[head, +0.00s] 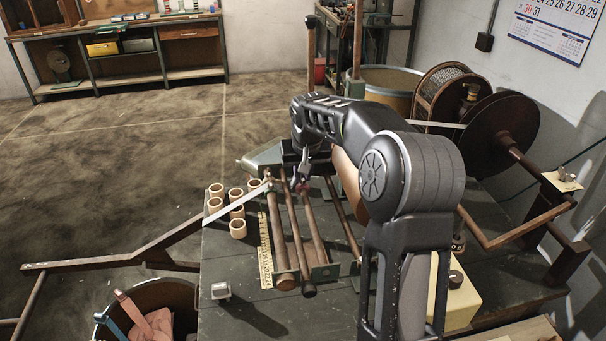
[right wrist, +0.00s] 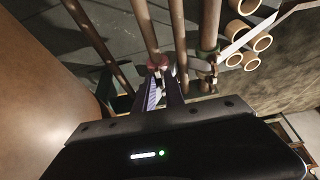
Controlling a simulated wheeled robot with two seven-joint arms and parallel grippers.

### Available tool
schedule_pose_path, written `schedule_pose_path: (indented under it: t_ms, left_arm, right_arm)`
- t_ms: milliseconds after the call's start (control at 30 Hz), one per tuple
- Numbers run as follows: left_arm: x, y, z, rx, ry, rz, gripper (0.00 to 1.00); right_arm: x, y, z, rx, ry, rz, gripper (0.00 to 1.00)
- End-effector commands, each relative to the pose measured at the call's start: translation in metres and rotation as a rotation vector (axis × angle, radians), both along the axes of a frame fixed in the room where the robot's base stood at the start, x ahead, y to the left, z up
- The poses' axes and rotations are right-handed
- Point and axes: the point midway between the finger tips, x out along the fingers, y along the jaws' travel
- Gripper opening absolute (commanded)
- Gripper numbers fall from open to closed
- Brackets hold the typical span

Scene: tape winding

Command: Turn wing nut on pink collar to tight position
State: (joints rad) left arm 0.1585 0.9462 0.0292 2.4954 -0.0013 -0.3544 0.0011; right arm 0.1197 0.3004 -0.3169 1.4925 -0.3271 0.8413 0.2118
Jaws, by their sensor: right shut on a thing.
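The pink collar (right wrist: 157,61) sits around one of the brown rods in the right wrist view. In the head view it is a small reddish spot (head: 303,188) below my right gripper (head: 304,178). In the right wrist view my right gripper (right wrist: 160,88) has its fingers shut at the collar, on what appears to be its wing nut. The nut is mostly hidden between the fingers, so its angle cannot be told. My left gripper is out of view.
Several parallel rods (head: 318,225) run close around the gripper. A pale tape (head: 235,205) crosses to the left. A large reel (head: 500,130) stands at the right.

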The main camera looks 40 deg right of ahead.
Motion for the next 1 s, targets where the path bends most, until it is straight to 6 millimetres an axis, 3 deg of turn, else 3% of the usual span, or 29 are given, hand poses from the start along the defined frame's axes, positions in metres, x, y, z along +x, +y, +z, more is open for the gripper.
schedule_pose_path:
  t_ms: [200, 233, 467, 767, 1000]
  left_arm:
    - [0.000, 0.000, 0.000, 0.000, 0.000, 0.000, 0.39]
    - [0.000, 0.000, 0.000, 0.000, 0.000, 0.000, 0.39]
    - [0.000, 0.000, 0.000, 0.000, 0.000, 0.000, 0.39]
    - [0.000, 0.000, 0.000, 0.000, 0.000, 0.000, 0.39]
    - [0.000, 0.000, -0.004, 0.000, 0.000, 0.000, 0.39]
  right_arm:
    - [0.000, 0.000, 0.000, 0.001, -0.001, -0.003, 0.00]
    - [0.000, 0.000, 0.000, 0.001, -0.001, -0.003, 0.15]
    - [0.000, 0.000, 0.000, 0.000, -0.001, -0.002, 0.34]
    - [0.000, 0.000, 0.002, 0.000, -0.001, -0.001, 0.34]
    - [-0.008, 0.005, 0.025, -0.001, -0.004, -0.001, 0.34]
